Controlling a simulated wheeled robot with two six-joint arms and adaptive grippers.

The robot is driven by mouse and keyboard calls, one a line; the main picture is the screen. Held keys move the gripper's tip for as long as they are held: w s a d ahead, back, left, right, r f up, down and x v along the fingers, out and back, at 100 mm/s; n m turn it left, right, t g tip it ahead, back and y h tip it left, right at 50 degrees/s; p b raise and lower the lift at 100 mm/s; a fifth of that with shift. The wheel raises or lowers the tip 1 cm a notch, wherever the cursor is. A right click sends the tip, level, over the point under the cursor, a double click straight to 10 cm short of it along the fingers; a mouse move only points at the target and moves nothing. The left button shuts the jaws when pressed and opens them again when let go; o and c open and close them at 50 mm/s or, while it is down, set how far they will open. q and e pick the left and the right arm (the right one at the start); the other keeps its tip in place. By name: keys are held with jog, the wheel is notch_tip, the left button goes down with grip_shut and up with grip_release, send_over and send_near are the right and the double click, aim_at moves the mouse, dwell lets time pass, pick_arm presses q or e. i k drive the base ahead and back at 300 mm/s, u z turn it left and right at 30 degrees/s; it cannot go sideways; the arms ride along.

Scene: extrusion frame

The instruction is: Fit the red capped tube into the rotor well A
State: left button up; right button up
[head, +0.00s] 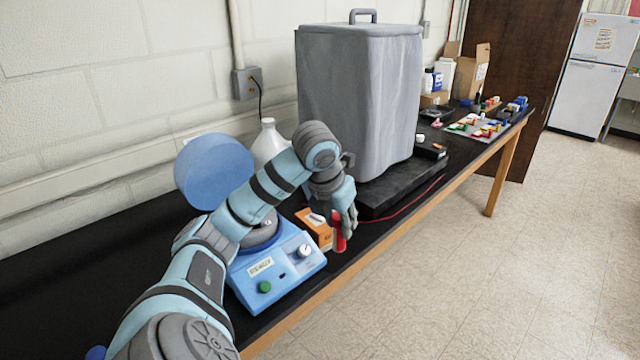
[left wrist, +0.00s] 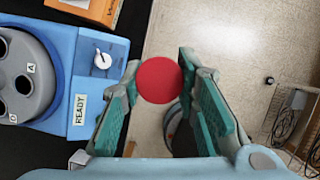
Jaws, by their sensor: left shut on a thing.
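The red capped tube (head: 338,240) is held in my left gripper (head: 344,218). In the left wrist view its round red cap (left wrist: 160,80) sits between the two green finger pads, which hide most of the tube. The gripper is shut on it, in front of and to the right of the light blue centrifuge (head: 270,275), near the table's front edge. The grey rotor (left wrist: 40,88) is at the left of the left wrist view, apart from the tube. My right gripper is not in view.
The centrifuge's round blue lid (head: 213,170) stands open. An orange box (head: 313,226) lies beside the centrifuge, behind the gripper. A large grey covered box (head: 360,100) stands on a black base farther back. A white jug (head: 268,142) is near the wall. Open floor lies to the right.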

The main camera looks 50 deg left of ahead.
aim_at(261, 233)
jog(key=z, duration=0.1)
jog(key=i, duration=2.15)
jog(key=u, duration=2.7)
